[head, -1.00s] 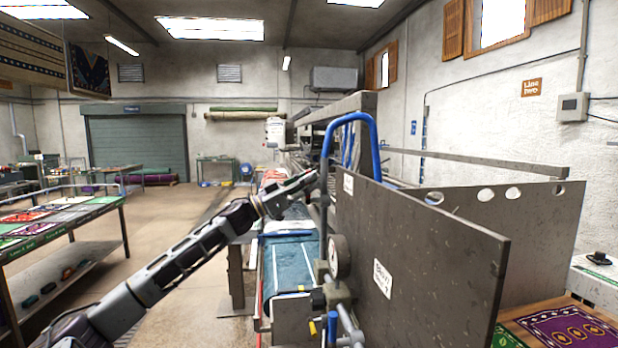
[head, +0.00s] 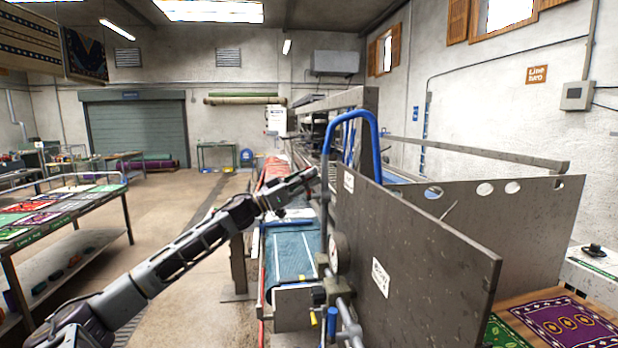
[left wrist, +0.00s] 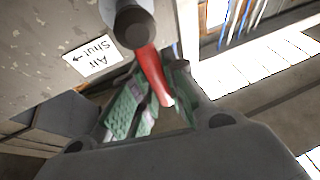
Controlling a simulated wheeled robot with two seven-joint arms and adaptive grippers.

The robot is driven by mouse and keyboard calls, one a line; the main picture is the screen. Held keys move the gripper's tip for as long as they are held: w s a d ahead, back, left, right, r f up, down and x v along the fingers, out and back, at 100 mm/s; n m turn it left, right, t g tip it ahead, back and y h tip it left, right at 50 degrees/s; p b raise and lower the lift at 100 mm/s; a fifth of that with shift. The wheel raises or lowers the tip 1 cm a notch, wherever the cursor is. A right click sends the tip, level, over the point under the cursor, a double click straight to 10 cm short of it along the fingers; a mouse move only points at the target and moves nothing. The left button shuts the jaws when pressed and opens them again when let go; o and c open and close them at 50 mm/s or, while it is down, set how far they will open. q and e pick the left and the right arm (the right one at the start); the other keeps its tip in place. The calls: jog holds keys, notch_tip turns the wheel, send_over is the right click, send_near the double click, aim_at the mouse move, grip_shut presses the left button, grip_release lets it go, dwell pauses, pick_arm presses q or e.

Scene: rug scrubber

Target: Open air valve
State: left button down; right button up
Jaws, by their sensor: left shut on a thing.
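The air valve shows in the left wrist view as a red lever (left wrist: 152,72) on a dark round fitting (left wrist: 134,26). A white label (left wrist: 90,57) reading "Air Shut" with an arrow is beside it on the grey panel. In the head view this label (head: 348,180) is near the panel's upper left edge. My left gripper (head: 308,180) reaches the panel's left edge there, its fingers hiding the valve. In the left wrist view the green-padded fingers (left wrist: 150,103) of the left gripper are closed around the red lever. My right gripper is in neither view.
The machine's grey side panel (head: 415,265) stands close on the right, with a blue tube rail (head: 352,116) above its left end. A gauge (head: 336,250) and pipework sit low beside it. A bench of rugs (head: 70,208) stands left; open floor lies between.

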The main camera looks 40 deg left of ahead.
pick_arm(q)
jog(key=c, duration=1.4)
grip_release()
jog(key=shift+a, duration=0.1)
jog(key=shift+c, duration=0.2)
jog(key=shift+s+f, duration=0.1)
jog(key=shift+s, duration=0.05)
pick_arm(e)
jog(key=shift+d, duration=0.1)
pick_arm(q)
jog(key=v, duration=1.1)
jog(key=shift+s+a+f, duration=0.15)
jog(key=shift+s+a, duration=0.05)
jog(key=shift+s+a, duration=0.1)
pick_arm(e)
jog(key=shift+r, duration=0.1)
